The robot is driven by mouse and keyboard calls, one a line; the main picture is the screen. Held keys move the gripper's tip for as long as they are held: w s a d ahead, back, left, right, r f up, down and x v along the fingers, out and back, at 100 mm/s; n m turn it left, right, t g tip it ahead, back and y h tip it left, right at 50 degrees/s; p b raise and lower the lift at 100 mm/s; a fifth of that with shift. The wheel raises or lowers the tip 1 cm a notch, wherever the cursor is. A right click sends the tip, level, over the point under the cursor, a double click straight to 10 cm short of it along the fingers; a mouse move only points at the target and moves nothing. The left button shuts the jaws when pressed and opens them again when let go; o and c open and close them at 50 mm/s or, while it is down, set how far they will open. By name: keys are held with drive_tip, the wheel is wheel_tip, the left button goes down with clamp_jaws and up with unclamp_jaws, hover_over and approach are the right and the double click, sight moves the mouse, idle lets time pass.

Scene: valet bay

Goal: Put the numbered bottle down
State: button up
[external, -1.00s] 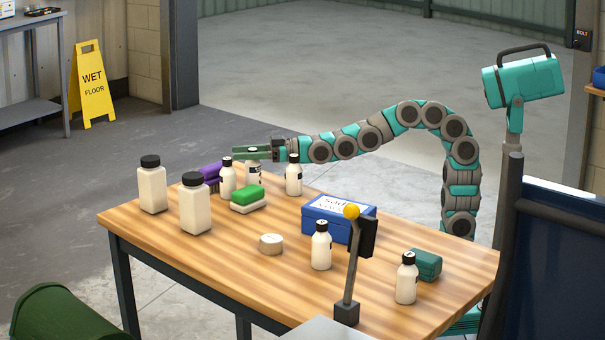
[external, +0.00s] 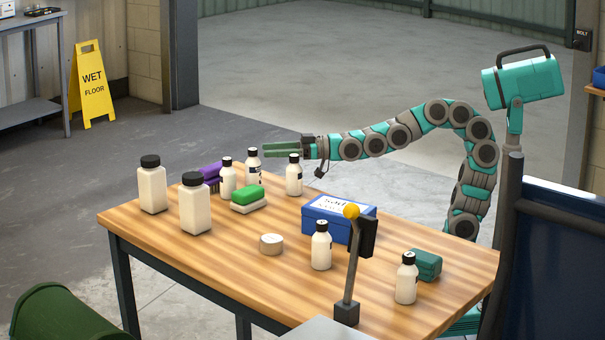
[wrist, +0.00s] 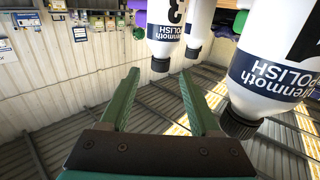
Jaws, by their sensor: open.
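Several white bottles with black caps stand upright on the wooden table (external: 210,265).
A blue box (external: 325,222), a green and white sponge block (external: 247,197), a purple item (external: 210,172) and two larger white bottles (external: 195,210) are on the table. A post with a yellow ball (external: 351,211) stands at the front. The table's front left is clear.

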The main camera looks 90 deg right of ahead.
drive_tip(key=shift+s+d, duration=0.1)
drive_tip(key=shift+s, duration=1.6)
drive_tip(key=o, duration=0.5)
drive_tip(key=shift+c, duration=0.2)
